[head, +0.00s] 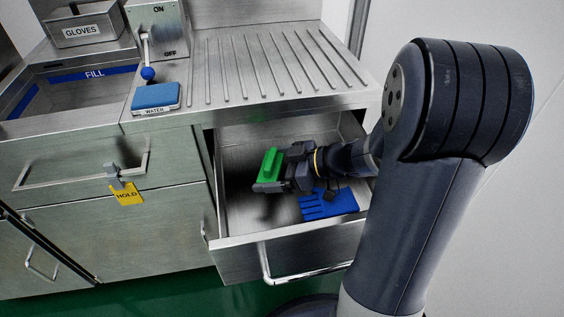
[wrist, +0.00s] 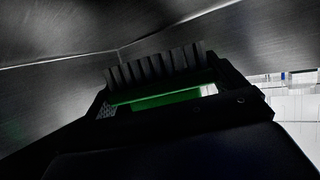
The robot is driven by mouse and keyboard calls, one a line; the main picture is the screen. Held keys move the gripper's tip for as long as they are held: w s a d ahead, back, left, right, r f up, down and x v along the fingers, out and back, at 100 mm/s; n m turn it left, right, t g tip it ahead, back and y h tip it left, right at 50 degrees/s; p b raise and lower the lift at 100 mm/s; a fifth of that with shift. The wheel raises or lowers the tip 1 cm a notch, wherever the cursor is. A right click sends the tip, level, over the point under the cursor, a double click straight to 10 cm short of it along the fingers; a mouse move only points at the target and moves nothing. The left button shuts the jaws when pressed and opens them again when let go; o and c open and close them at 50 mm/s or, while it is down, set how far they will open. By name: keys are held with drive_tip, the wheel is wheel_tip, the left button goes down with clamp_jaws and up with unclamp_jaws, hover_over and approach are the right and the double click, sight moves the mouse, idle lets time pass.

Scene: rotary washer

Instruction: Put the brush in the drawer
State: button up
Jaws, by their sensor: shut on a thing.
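The brush has a green body (head: 269,163) and shows in the head view inside the open drawer's outline. In the wrist view its dark bristles (wrist: 160,68) stand in a row above a green strip. My gripper (head: 284,172) is shut on the brush and reaches in from the right. The drawer (head: 226,190) is pulled open, with a metal bar handle (head: 300,274) on its front. A blue slotted piece (head: 332,204) lies on the drawer floor below my gripper. I cannot tell whether the brush touches the floor.
Above the drawer is a ribbed metal drainboard (head: 270,65). A blue WATER block (head: 157,96) and a blue-knobbed lever (head: 147,60) are to its left. A GLOVES box (head: 82,27) stands by the FILL basin (head: 75,95). A yellow HOLD tag (head: 127,194) hangs on the left drawer's handle.

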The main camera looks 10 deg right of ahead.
sight(282, 162)
drive_tip(key=w+d, duration=0.1)
drive_tip(key=w+d+f, duration=0.1)
drive_tip(key=d, duration=0.1)
drive_tip(key=shift+w+f, duration=0.1)
drive_tip(key=shift+w, duration=0.05)
drive_tip(key=shift+f+b, duration=0.7)
drive_tip(key=shift+b, duration=0.65)
drive_tip(key=o, duration=0.7)
drive_tip(key=r+p, duration=0.1)
drive_tip(key=p, duration=0.1)
drive_tip(key=shift+r+p, duration=0.3)
drive_tip(key=shift+p, duration=0.05)
drive_tip(key=v, duration=0.7)
drive_tip(key=shift+d+p, duration=0.2)
drive_tip(key=shift+p, duration=0.15)
